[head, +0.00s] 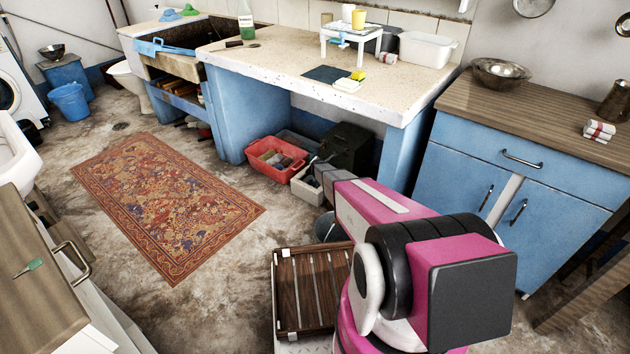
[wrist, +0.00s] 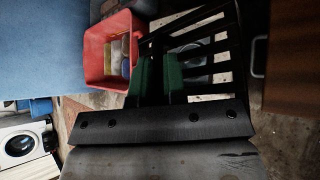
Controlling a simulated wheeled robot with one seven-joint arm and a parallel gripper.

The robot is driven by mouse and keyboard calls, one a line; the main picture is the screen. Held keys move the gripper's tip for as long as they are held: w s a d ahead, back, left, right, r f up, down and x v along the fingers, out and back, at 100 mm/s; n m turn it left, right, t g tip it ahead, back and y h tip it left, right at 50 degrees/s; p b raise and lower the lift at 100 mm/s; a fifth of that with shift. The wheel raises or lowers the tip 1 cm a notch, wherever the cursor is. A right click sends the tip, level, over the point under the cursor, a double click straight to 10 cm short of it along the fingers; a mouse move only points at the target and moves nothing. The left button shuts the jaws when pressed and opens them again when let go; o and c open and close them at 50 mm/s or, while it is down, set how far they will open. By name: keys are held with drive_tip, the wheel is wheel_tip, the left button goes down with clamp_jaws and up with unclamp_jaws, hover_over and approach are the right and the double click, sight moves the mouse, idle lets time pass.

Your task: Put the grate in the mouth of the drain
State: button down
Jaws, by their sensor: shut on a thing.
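In the wrist view my gripper (wrist: 159,80) shows two green fingers shut on a dark slatted grate (wrist: 208,68). The grate reaches up and to the right from the fingers, and I see the floor and bins between its bars. In the head view my pink arm hides most of the gripper and the grate. A small dark round spot (head: 120,126) on the floor, just past the rug's far corner, looks like the mouth of the drain. It is far to the left of my arm. It is too small to see inside.
A patterned rug (head: 165,205) lies on the open floor. A red bin (head: 275,157) and a dark box (head: 347,147) stand under the stone-topped counter (head: 290,68). A blue cabinet (head: 505,170) is at the right. A blue bucket (head: 69,102) stands at the far left.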

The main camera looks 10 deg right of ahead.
drive_tip(key=w+a+n+y, duration=0.2)
drive_tip(key=a+n+y, duration=0.1)
drive_tip(key=w+a+f+n+y, duration=0.1)
drive_tip(key=n+y, duration=0.1)
drive_tip(key=shift+w+a, duration=0.3)
drive_tip(key=shift+a, duration=0.05)
drive_tip(key=s+a+f+n+g+y, duration=0.1)
drive_tip(key=a+n+g+y, duration=0.55)
drive_tip(key=n+y, duration=0.35)
drive_tip(key=w+d+f+h, duration=0.1)
drive_tip(key=w+d+f, duration=0.4)
drive_tip(key=d+f, duration=0.4)
drive_tip(key=shift+w+d+f+n, duration=0.2)
drive_tip(key=shift+w+f+n, duration=0.15)
drive_tip(key=shift+f, duration=0.7)
drive_tip(key=shift+f, duration=0.15)
drive_tip(key=c, duration=1.2)
unclamp_jaws()
